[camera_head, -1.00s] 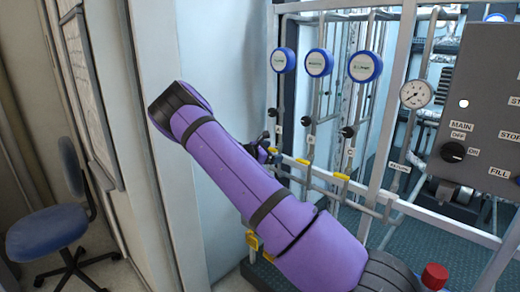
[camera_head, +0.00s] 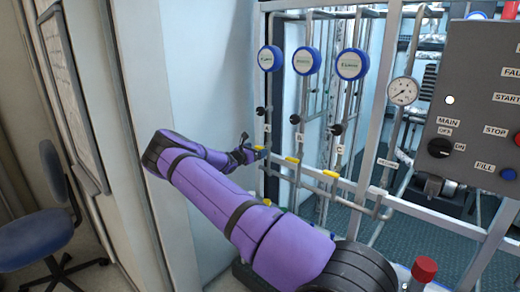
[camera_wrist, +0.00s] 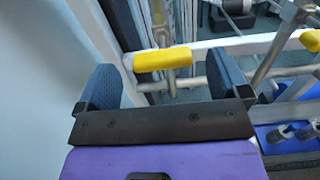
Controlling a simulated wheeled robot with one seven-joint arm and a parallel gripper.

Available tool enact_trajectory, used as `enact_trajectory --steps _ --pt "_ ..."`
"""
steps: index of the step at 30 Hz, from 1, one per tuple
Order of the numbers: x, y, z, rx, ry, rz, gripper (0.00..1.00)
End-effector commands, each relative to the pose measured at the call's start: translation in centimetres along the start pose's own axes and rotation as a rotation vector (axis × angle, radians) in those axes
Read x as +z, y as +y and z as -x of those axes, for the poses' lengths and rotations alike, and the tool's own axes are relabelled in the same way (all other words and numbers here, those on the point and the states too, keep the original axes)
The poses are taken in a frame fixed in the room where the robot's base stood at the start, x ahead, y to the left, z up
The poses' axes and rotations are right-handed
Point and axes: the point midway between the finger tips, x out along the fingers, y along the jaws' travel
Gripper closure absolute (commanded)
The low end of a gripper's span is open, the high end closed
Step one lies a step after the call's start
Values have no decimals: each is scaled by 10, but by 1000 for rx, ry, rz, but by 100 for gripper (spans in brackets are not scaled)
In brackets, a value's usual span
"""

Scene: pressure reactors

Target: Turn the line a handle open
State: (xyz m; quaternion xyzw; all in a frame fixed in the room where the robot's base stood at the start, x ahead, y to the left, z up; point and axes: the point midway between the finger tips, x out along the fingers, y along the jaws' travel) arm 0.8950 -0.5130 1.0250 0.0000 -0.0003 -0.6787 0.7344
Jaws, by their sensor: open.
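The line A handle (camera_head: 259,148) is a short yellow bar on the leftmost pipe, below the "A" label. In the wrist view the yellow handle (camera_wrist: 162,59) lies crosswise in line with the gap between my fingers, just beyond the fingertips or at them; the exact depth is hard to tell. My gripper (camera_wrist: 163,78) is open, one dark blue finger on each side of the handle, with no clear contact. In the head view my gripper (camera_head: 247,153) is right beside the line A handle and partly covers that spot.
Line B's yellow handle (camera_head: 292,160) and line C's yellow handle (camera_head: 331,173) sit to the right on the same rail. Blue round gauges (camera_head: 305,61) and black knobs hang above. A control panel (camera_head: 475,110) stands at right. A pale wall (camera_head: 205,70) is close on the left.

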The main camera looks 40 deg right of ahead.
Motion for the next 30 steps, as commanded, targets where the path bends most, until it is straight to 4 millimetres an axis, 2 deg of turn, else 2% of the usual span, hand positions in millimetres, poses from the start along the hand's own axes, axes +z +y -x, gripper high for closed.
enact_trajectory --steps 1,6,18,19,20,25,30 --pt "0 -1 -9 -1 0 0 6" --pt "0 0 -26 0 0 0 6" --pt "0 0 -34 0 0 0 6" --pt "0 0 -34 0 0 0 9" --pt "0 0 -34 0 0 0 16" --pt "0 0 -34 0 0 0 55" --pt "0 0 -33 0 1 3 56"
